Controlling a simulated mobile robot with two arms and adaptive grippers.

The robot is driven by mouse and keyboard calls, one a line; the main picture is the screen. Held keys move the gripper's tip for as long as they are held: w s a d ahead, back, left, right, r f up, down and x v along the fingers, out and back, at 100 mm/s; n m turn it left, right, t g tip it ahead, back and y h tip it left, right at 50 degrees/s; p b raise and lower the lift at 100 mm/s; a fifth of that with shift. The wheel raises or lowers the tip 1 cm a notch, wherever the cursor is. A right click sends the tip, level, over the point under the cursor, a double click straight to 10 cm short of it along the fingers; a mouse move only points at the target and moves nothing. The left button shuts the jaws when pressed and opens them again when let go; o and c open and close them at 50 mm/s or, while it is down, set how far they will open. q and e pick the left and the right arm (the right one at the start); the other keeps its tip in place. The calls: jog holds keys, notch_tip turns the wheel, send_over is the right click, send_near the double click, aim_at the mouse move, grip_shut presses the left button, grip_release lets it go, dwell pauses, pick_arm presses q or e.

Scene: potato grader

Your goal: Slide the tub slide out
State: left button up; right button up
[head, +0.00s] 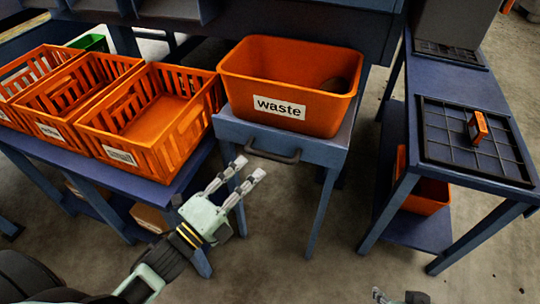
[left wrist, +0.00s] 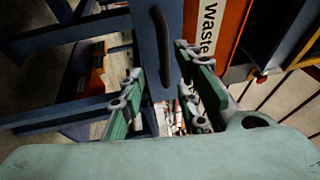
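The tub slide (head: 285,141) is a blue tray-like stand with a dark handle (head: 273,155) on its front. The orange waste tub (head: 290,85) sits upright on it, with a dark roundish thing partly visible inside. My left gripper (head: 248,168) is open and empty, just in front of and left of the handle, apart from it in the head view. In the left wrist view the handle (left wrist: 162,47) shows beyond and between the open fingers. Of my right gripper (head: 400,298) only a small part shows at the bottom edge; its fingers cannot be judged.
Orange slatted crates (head: 155,120) stand on a blue table at the left. A blue bench (head: 455,80) at the right holds a dark grid tray (head: 440,150) with a small orange device (head: 477,127), and an orange bin (head: 425,195) underneath. The floor between is clear.

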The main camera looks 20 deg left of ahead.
aim_at(270, 154)
pick_arm(q)
jog(key=shift+m+h, duration=0.3)
jog(key=shift+r+b+x, duration=0.2)
jog(key=shift+b+x, duration=0.15)
jog(key=shift+x, duration=3.55)
pick_arm(e)
jog(key=shift+w+a+r+t+y, duration=0.1)
jog(key=shift+w+a+r+t, duration=0.2)
jog(key=shift+w, duration=0.25)
jog(key=shift+w+a+r+t+y, duration=0.15)
jog(key=shift+w+t, duration=0.2)
jog(key=shift+w, duration=0.25)
jog(key=shift+w+a+r+t+y, duration=0.1)
jog(key=shift+w+r+t, duration=0.2)
jog(key=shift+w, duration=0.25)
pick_arm(q)
jog(key=shift+s+d, duration=0.15)
jog(key=shift+c, duration=0.2)
grip_shut()
